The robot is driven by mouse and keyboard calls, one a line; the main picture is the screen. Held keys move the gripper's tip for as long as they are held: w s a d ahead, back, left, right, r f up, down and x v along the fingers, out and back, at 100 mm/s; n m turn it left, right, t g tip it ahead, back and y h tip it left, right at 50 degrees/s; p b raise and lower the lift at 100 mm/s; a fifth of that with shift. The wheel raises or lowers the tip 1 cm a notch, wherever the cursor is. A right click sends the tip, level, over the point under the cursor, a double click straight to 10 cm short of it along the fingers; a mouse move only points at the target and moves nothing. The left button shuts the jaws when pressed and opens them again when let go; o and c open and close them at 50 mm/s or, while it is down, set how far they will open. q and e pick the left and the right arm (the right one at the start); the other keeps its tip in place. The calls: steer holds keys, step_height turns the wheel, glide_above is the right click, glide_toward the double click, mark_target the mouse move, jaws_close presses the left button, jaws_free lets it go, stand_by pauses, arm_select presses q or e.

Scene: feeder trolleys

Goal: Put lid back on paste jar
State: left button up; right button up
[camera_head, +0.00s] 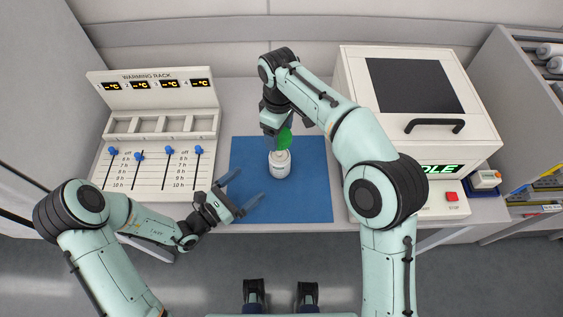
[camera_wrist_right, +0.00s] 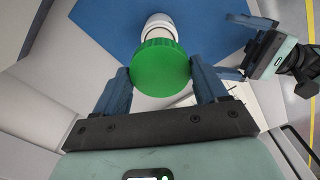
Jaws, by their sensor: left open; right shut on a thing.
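The white paste jar (camera_head: 279,166) stands upright on the blue mat (camera_head: 306,197). My right gripper (camera_head: 277,128) is shut on the green lid (camera_head: 285,139), at the jar's mouth. In the right wrist view the lid (camera_wrist_right: 160,68) sits between the two blue fingers (camera_wrist_right: 160,88), with the jar (camera_wrist_right: 159,24) just beyond it. I cannot tell whether the lid touches the jar. My left gripper (camera_head: 241,190) is open and empty, over the left part of the mat, to the lower left of the jar.
A warming rack (camera_head: 152,83) with blue sliders stands at the left. A white machine (camera_head: 465,92) with a dark window and handle stands at the right, close to my right arm. The mat's front is clear.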

arm_select(q)
steer(key=x, duration=1.2)
steer(key=c, duration=1.6)
arm_select(e)
glide_above(280, 153)
steer(key=shift+f, duration=2.5)
steer(key=shift+f, duration=0.1)
steer(key=shift+f, duration=0.8)
steer(key=shift+f, duration=0.6)
